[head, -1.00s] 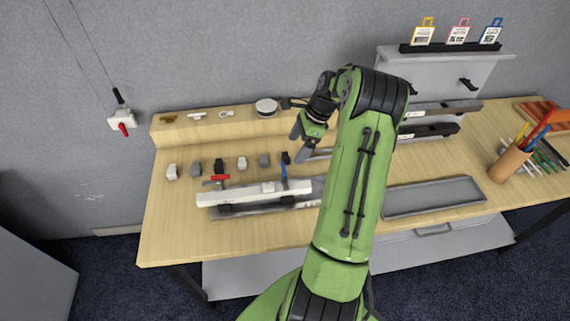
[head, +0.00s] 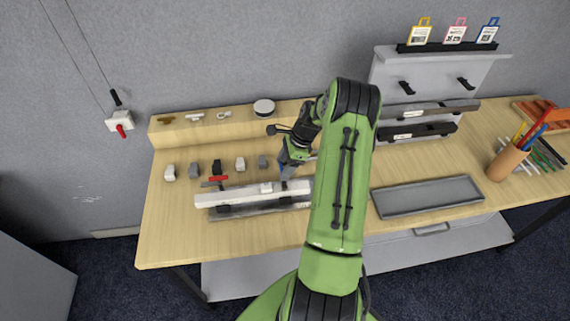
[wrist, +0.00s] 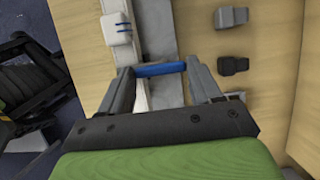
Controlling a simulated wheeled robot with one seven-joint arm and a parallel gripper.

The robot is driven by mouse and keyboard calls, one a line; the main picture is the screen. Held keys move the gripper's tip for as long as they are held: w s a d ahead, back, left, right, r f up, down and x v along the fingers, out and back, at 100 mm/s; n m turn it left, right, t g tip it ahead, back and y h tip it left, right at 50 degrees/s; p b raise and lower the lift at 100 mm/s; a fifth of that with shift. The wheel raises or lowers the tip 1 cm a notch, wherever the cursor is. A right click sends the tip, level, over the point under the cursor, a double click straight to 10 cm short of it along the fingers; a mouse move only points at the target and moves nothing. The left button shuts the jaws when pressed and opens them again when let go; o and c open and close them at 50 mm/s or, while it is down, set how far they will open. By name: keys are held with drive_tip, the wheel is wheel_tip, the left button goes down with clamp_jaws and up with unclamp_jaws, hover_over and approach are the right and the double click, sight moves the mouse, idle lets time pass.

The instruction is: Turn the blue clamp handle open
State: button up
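The blue clamp handle (wrist: 160,69) shows in the wrist view as a short bar lying across the gap between my fingertips. In the head view only a bit of blue (head: 282,168) shows, mostly hidden by my gripper. My gripper (head: 288,163) is over the right part of the white clamp rail (head: 240,194), pointing down. In the wrist view its two fingers (wrist: 161,76) are spread, one at each end of the blue bar. I cannot tell whether they touch it.
Several small grey, black and white blocks (head: 193,169) stand in a row behind the rail. A grey tray (head: 428,197) and a pen cup (head: 507,162) are to the right. The table front left is clear.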

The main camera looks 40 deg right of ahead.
drive_tip(key=shift+c, duration=1.1)
drive_tip(key=shift+n, duration=0.3)
drive_tip(key=n, duration=0.1)
drive_tip(key=n+g, duration=0.1)
drive_tip(key=n, duration=0.1)
drive_tip(key=shift+w+d+n+g, duration=0.1)
drive_tip(key=shift+w+n+g, duration=0.1)
drive_tip(key=shift+n+g, duration=0.1)
drive_tip(key=n+g, duration=0.1)
drive_tip(key=n, duration=0.3)
drive_tip(key=shift+w+n+g+y, duration=0.2)
drive_tip(key=shift+n+g+y, duration=0.1)
drive_tip(key=shift+g, duration=0.1)
drive_tip(key=n, duration=0.2)
drive_tip(key=n+g+b, duration=0.1)
drive_tip(key=n, duration=0.1)
drive_tip(key=shift+w+g, duration=0.2)
drive_tip(key=shift+g, duration=0.1)
drive_tip(key=n+h, duration=0.1)
drive_tip(key=n, duration=0.1)
drive_tip(key=n+g+b, duration=0.1)
drive_tip(key=n, duration=0.2)
drive_tip(key=shift+w+a+h, duration=0.15)
drive_tip(key=shift+a+h, duration=0.05)
drive_tip(key=shift+h, duration=0.2)
drive_tip(key=o, duration=1.1)
drive_tip(key=shift+c, duration=0.2)
